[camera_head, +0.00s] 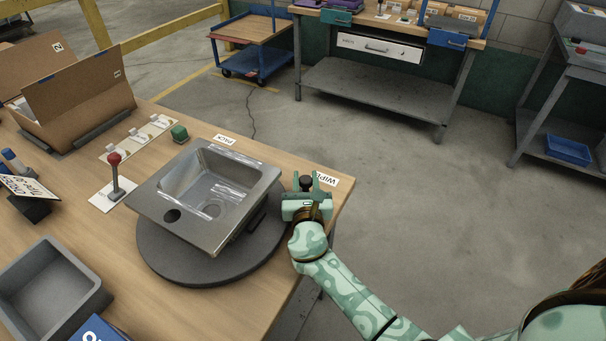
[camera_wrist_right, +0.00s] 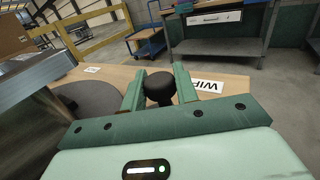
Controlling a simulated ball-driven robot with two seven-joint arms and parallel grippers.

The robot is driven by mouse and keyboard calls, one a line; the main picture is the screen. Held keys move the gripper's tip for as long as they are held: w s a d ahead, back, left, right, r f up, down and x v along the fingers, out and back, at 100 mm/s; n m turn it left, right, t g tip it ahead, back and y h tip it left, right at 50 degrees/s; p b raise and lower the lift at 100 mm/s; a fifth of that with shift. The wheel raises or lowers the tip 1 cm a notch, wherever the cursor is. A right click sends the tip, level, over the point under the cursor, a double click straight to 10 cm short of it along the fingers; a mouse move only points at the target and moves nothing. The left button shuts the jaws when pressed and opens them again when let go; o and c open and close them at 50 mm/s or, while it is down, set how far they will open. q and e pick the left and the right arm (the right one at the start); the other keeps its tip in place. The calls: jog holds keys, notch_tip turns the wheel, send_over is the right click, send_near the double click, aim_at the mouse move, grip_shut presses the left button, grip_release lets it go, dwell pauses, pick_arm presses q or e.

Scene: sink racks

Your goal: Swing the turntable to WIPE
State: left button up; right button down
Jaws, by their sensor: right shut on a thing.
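The turntable (camera_head: 174,268) is a dark grey disc on the wooden table, with a steel sink (camera_head: 239,207) resting on it at an angle. Its edge also shows in the right wrist view (camera_wrist_right: 90,98). My right gripper (camera_head: 306,180) is shut on a black knob (camera_wrist_right: 160,88) at the right side of the turntable. The link between knob and disc is hidden. The WIPE label (camera_head: 326,179) lies just right of the knob, partly covered by my gripper. The PACK label (camera_head: 224,139) lies behind the sink. My left gripper is not in view.
A grey bin (camera_head: 48,290) is at the front left. The table's right edge is close to my gripper, with open floor beyond.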

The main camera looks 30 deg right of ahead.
jog(key=shift+s, duration=0.2)
jog(key=shift+f, duration=0.1)
jog(key=c, duration=1.1)
grip_release()
jog(key=shift+s, duration=0.15)
jog(key=shift+o, duration=0.2)
jog(key=p+v, duration=0.1)
jog(key=v, duration=0.7)
jog(key=p+v, duration=0.1)
jog(key=v, duration=0.7)
jog(key=shift+s+a, duration=0.1)
jog(key=shift+a, duration=0.25)
jog(key=shift+d+h, duration=0.1)
jog(key=shift+h, duration=0.2)
